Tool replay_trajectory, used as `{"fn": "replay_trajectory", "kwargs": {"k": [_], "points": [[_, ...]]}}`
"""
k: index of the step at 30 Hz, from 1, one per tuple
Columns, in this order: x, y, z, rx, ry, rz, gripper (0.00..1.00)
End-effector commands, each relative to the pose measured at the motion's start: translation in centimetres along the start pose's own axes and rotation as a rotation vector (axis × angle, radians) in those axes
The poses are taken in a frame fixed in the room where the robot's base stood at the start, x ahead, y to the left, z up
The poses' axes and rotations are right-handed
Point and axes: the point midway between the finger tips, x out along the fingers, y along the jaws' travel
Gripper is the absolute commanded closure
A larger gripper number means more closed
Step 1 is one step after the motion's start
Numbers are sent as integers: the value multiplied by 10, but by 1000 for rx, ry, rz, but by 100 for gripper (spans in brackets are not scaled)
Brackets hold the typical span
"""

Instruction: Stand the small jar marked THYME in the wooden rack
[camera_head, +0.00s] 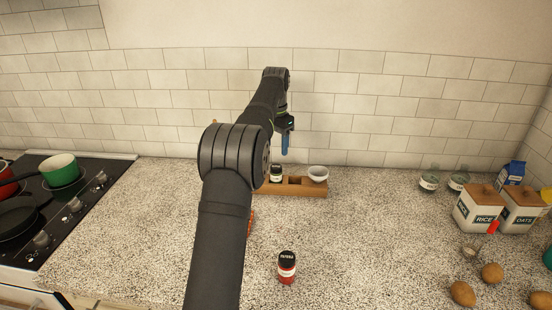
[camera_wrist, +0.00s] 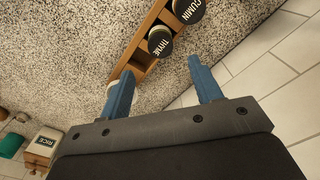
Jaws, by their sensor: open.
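The THYME jar (camera_wrist: 160,42), with a dark lid, stands in the wooden rack (camera_wrist: 145,58), beside the CUMIN jar (camera_wrist: 189,9). In the head view a dark-lidded jar that fits its place, the THYME jar (camera_head: 276,173), looks upright in the rack (camera_head: 300,189); its label is too small to read there. The rack's left part is hidden behind my arm. My gripper (camera_wrist: 165,88) has its blue fingers spread with nothing between them. In the head view my gripper (camera_head: 286,143) is above the rack, apart from the jar.
A red jar (camera_head: 287,268) stands on the counter in front. RICE (camera_head: 478,209) and OATS (camera_head: 520,210) canisters are at right, the stove (camera_head: 60,200) at left. The tiled wall is close behind.

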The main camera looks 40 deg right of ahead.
Motion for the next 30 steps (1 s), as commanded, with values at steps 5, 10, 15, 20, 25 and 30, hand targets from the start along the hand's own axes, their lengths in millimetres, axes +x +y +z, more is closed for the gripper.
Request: {"fn": "replay_trajectory", "kwargs": {"k": [5,10,15,20,25,30], "points": [[-21,0,0,0,0,0,41],[-27,0,0,0,-1,1,41],[-27,0,0,0,-1,1,41],[-25,0,0,0,-1,1,41],[-8,0,0,0,-2,2,41],[24,0,1,0,-4,2,41]]}}
